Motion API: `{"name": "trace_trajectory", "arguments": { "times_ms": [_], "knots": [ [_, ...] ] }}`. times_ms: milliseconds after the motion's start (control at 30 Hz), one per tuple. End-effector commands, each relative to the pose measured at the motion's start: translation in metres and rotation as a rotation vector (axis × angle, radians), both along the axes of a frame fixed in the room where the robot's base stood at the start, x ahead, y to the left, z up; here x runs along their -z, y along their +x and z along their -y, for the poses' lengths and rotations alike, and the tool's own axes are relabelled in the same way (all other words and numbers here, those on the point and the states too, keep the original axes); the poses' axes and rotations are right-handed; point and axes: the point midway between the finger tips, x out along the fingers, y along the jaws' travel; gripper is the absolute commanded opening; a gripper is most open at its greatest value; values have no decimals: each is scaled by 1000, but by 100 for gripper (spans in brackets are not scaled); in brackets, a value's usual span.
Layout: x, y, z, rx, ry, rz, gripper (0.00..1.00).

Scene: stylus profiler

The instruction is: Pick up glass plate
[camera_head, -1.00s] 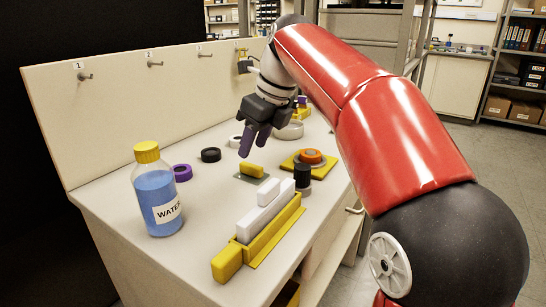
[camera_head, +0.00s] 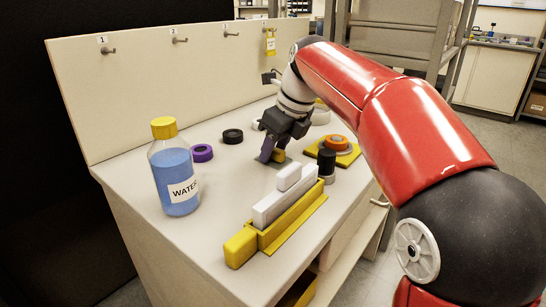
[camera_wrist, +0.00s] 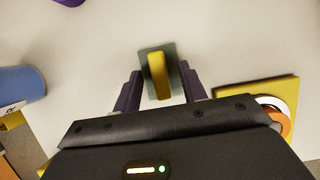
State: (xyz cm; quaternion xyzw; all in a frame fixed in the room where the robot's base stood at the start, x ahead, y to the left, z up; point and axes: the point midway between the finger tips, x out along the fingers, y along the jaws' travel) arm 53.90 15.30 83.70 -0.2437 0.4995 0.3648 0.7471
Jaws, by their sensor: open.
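The glass plate is a small grey-green see-through square with a yellow bar-shaped handle on top. In the wrist view the glass plate (camera_wrist: 147,87) lies on the white bench top just ahead of my gripper (camera_wrist: 157,88), with its yellow handle (camera_wrist: 158,76) lined up between the two purple fingers. The fingers are apart and nothing is held. In the head view my gripper (camera_head: 272,153) is low over the bench, and its fingers partly hide the handle (camera_head: 279,156) and the plate. I cannot tell the exact height of the fingertips above the plate.
A yellow holder with white blocks (camera_head: 285,203) lies nearer the front. A black cylinder (camera_head: 327,163) and a yellow base with an orange ring (camera_head: 337,144) stand right of the gripper. A water bottle (camera_head: 172,172) and purple ring (camera_head: 202,153) are to the left, by a black ring (camera_head: 233,136).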

Motion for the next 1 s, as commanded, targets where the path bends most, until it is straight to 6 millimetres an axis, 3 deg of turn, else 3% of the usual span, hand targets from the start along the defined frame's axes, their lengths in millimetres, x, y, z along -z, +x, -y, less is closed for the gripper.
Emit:
{"name": "trace_trajectory", "arguments": {
  "times_ms": [67, 400, 733, 1000],
  "knots": [
    [0, 0, 0, 0, 0, 0, 42],
    [-1, 0, 0, 0, 0, 0, 0],
    [-7, 0, 0, -1, 1, 2, 0],
    [-58, 1, -1, -1, 1, 4, 0]
  ]
}}
